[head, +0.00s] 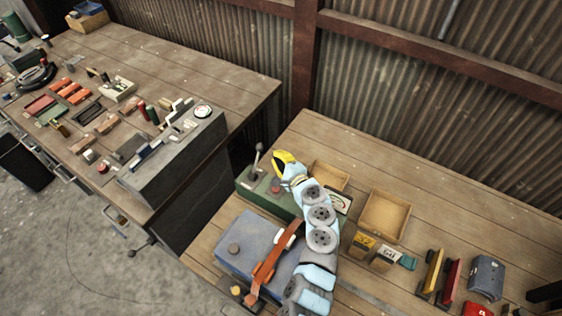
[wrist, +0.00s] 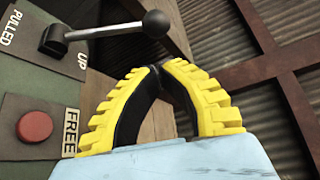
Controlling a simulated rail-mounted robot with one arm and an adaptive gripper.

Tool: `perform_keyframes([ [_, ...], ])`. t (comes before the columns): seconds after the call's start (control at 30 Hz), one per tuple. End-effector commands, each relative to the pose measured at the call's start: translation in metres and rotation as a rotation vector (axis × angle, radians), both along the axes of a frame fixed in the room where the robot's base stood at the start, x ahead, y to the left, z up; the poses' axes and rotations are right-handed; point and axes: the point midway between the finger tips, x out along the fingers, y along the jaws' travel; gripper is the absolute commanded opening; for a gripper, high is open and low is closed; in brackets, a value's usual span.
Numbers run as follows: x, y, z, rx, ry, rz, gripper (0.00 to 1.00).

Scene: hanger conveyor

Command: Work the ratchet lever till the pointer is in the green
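The ratchet lever (head: 256,162) stands on a green box (head: 246,190) on the right bench. In the wrist view the lever (wrist: 105,32) is a grey rod with a black ball knob, beside a plate reading "PULLED UP". A red button (wrist: 35,125) with a "FREE" label sits below it. My gripper (head: 279,156) is just right of the lever, apart from it. Its yellow fingers (wrist: 160,68) meet at the tips with nothing between them. A white dial (head: 342,201) shows beside my arm, partly hidden; its pointer is too small to read.
A blue-grey box (head: 247,242) with an orange bar (head: 272,262) stands in front. An empty wooden tray (head: 385,214) and small boxes lie to the right. The left bench holds a grey console (head: 172,160) with another dial (head: 202,111). Bare bench lies behind the tray.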

Motion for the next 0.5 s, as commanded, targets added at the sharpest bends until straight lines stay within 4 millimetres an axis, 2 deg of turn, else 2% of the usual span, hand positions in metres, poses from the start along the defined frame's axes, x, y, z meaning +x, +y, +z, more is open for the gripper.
perform_keyframes([
  [0.5, 0.041, 0.020, -0.008, 0.001, -0.002, 0.000, 0.00],
])
